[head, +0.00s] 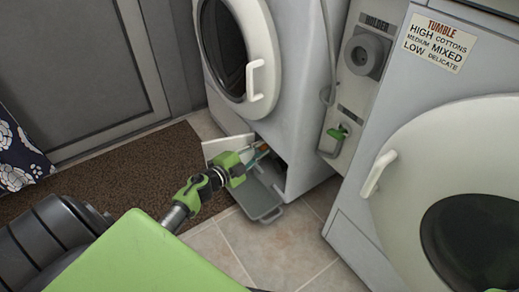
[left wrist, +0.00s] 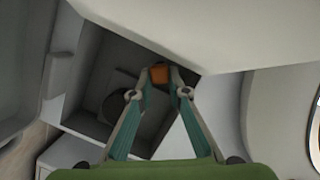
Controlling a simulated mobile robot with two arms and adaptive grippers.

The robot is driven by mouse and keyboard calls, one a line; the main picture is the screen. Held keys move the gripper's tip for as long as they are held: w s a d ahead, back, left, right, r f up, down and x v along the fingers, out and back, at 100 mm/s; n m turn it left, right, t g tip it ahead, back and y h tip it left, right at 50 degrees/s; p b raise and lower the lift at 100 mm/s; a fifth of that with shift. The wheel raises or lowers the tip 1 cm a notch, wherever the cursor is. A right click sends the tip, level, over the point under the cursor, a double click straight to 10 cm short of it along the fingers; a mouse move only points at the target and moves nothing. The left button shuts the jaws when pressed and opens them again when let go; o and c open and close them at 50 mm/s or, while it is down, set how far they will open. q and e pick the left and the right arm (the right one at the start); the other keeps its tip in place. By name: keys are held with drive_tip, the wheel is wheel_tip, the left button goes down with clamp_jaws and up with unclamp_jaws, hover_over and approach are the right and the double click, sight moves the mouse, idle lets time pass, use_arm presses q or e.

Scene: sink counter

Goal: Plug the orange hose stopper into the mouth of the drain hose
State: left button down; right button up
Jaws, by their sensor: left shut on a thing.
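My left gripper (head: 262,154) reaches into the low open compartment of the front washer in the head view. In the left wrist view its two teal fingers (left wrist: 160,88) close at the tips on the small orange hose stopper (left wrist: 160,74). The stopper is held in front of the dark compartment interior. A dark round shape (left wrist: 117,104) lies behind the left finger; I cannot tell whether it is part of the drain hose. The hose mouth cannot be made out. My right gripper is not in view.
The compartment's grey flap (head: 266,206) hangs open low, just above the tiled floor. The washer's white body (left wrist: 225,30) overhangs the fingers closely. A second machine (head: 420,130) stands at the right. A brown mat (head: 110,180) lies at the left.

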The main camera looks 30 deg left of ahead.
use_arm(q)
drive_tip(key=shift+w+d, duration=0.1)
drive_tip(key=shift+w, duration=0.05)
idle(0.4)
drive_tip(key=shift+w+d, duration=0.2)
drive_tip(key=shift+w, duration=0.35)
drive_tip(key=shift+w+d, duration=0.2)
drive_tip(key=shift+w, duration=0.3)
drive_tip(key=c, duration=1.9)
unclamp_jaws()
drive_tip(key=v, duration=1.2)
